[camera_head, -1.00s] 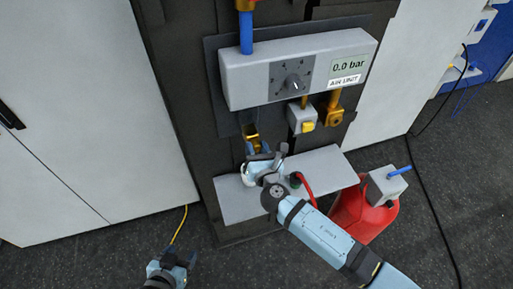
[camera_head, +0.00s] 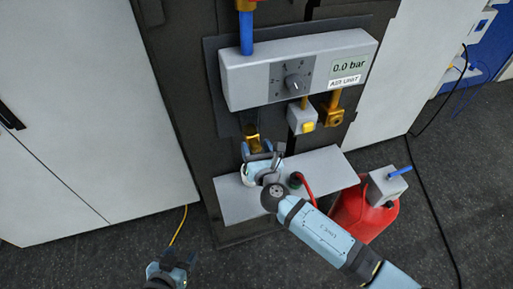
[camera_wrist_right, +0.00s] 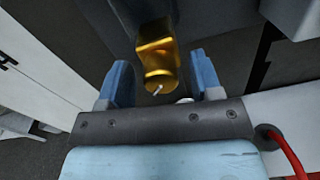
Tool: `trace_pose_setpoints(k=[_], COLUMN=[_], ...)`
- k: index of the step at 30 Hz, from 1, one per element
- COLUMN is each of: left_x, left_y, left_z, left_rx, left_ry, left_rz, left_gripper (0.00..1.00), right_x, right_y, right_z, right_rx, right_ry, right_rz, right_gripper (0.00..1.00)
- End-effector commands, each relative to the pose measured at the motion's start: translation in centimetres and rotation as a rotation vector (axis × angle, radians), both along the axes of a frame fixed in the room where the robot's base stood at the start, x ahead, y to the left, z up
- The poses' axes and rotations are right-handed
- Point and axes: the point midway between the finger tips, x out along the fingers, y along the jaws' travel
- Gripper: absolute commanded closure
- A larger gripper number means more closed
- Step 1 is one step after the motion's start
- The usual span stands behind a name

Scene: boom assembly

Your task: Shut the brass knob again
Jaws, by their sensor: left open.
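The brass knob (camera_head: 253,143) hangs below the left part of the grey air unit (camera_head: 298,68). It also shows in the right wrist view (camera_wrist_right: 158,62), with a small pale pin sticking out of its lower end. My right gripper (camera_head: 262,154) is just below the knob. In the wrist view its two blue fingers (camera_wrist_right: 163,82) stand apart on either side of the knob's lower end, with visible gaps. My left gripper (camera_head: 178,262) is open and empty, low over the floor at the lower left. The unit's display reads 0.0 bar.
A red hose (camera_head: 307,188) and a red canister (camera_head: 357,219) are to the right. A second brass fitting (camera_head: 334,112) hangs at the unit's right.

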Motion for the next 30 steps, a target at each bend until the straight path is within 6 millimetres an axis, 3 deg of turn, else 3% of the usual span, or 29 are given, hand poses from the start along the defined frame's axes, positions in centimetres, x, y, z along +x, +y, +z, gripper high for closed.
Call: trace_pose_setpoints(k=[8, 21, 30], left_x=[0.0, 0.2, 0.1], left_y=[0.0, 0.3, 0.0], left_z=[-0.4, -1.0, -1.7], left_rx=[0.003, 0.026, 0.021], left_ry=[0.001, -0.022, -0.016], left_rz=[-0.002, -0.033, -0.033], left_gripper=[0.41, 0.41, 0.41], right_x=[-1.1, -10.0, -13.1], right_y=[-0.3, -2.9, -3.8], right_z=[-0.3, -0.4, -0.1], right_rx=[-0.001, 0.001, 0.000], right_ry=[0.003, 0.004, 0.001], right_rz=[0.001, 0.002, 0.000], right_gripper=[0.41, 0.41, 0.41])
